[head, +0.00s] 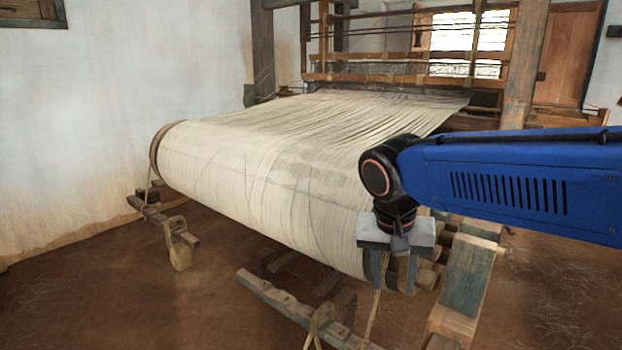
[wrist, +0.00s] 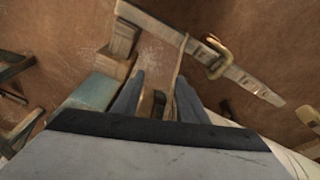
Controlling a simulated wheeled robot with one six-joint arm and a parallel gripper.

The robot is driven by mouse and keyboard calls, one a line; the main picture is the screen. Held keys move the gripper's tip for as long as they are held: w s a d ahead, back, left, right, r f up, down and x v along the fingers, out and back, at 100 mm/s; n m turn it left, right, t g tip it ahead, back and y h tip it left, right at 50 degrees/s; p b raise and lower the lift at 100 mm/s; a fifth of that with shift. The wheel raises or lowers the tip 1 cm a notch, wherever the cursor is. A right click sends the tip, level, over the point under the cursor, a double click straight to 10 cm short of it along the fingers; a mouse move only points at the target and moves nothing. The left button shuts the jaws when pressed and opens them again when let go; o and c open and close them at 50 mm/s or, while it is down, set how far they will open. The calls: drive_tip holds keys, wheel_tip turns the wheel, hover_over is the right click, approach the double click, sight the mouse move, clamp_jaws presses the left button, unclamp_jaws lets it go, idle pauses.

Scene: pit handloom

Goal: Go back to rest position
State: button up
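My gripper (head: 393,282) points down at the right end of the large roll of pale warp threads (head: 270,185), in front of the loom frame. Its two fingers are apart, with a gap between them. In the wrist view the open fingers (wrist: 158,92) also show, with a cord (wrist: 178,68) and a wooden part showing in and beyond the gap. I see nothing clamped between the fingers. I cannot tell whether the fingers touch the roll or the cord. My blue arm reaches in from the right.
A notched wooden bar (head: 300,307) lies low in front of the roll, with a rope loop on it. A weathered wooden post (head: 468,285) stands close right of my gripper. The loom's upright (head: 524,65) rises behind my arm. Brown floor at the lower left is clear.

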drive_tip(key=s+d+f+n+t, duration=0.1)
drive_tip(key=s+d+f+n, duration=0.1)
drive_tip(key=s+d+f, duration=0.2)
drive_tip(key=s+d+f+n+t+y, duration=0.1)
drive_tip(key=s+d+f, duration=0.3)
drive_tip(key=s+d, duration=0.4)
drive_tip(key=shift+s+d+n+t+y, duration=0.3)
drive_tip(key=shift+s+d+n+t, duration=0.05)
drive_tip(key=shift+d+n+t, duration=0.05)
